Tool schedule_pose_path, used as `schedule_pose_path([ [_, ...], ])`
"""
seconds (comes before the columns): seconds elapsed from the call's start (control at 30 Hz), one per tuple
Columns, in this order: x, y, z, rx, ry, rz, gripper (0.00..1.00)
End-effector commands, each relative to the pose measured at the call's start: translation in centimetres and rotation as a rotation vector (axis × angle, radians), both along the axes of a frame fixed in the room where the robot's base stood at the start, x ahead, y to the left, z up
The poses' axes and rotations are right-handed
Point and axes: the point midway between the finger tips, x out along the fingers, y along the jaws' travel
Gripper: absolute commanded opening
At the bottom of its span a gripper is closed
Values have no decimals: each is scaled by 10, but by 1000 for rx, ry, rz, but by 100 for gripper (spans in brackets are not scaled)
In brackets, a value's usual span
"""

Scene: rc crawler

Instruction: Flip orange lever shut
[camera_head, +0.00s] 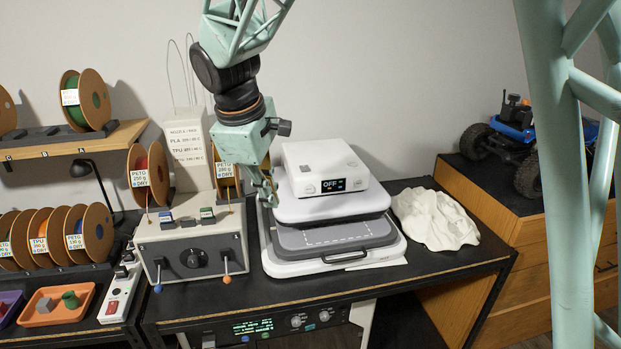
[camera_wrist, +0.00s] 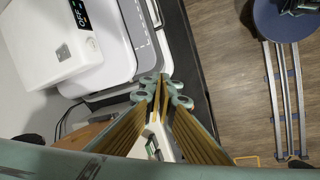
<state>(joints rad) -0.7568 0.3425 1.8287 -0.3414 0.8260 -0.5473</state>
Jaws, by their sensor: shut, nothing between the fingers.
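The orange lever (camera_head: 227,279) is a short metal stem with an orange tip on the front of a grey control box (camera_head: 186,244). Its tip hangs down below the box's lower right front. A matching blue-tipped lever (camera_head: 157,287) hangs at the box's lower left. My gripper (camera_head: 271,200) points down, up and to the right of the orange lever, beside the left edge of the heat press, and touches neither lever. Its fingers are closed together and empty; they also show in the wrist view (camera_wrist: 162,84). The orange lever cannot be made out in the wrist view, where the fingers cover much of the lower middle.
The white heat press (camera_head: 315,185) with an "OFF" display stands right of the control box; it also shows in the wrist view (camera_wrist: 50,45). A white cloth (camera_head: 435,219) lies right of it. Filament spools (camera_head: 60,235) and an orange tray (camera_head: 57,306) are at left. Space before the levers is clear.

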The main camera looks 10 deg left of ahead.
Motion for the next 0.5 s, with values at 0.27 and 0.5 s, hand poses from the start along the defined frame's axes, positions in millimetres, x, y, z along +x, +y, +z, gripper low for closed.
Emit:
schedule_pose_path([
  [0.27, 15, -33, 4, 28, -16, -82, 0],
  [0.5, 24, -52, 7, 44, -24, -133, 0],
])
